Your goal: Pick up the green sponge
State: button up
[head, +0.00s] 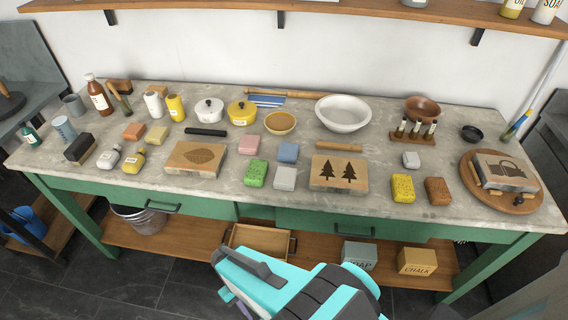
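The green sponge (256,174) is a small, bright green, speckled block. It lies flat near the front edge of the grey stone worktop (222,196), left of centre in the head view. A pink block (249,145) lies just behind it, and a light grey block (285,178) lies close on its right. Nothing covers the sponge. My teal and black arm shows at the bottom of the head view, in front of the bench. I cannot make out its gripper fingers.
A leaf-carved block (195,159) lies left of the sponge; a blue block (288,152) and a tree-carved block (339,173) lie right. Yellow (403,188) and brown (438,191) sponges lie farther right. Bottles, pots and bowls stand behind. A shelf (330,10) overhangs the back.

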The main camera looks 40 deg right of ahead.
aim_at(257, 172)
jog(key=z, duration=0.8)
jog(key=k, duration=1)
jog(key=i, duration=0.85)
jog(key=z, duration=0.05)
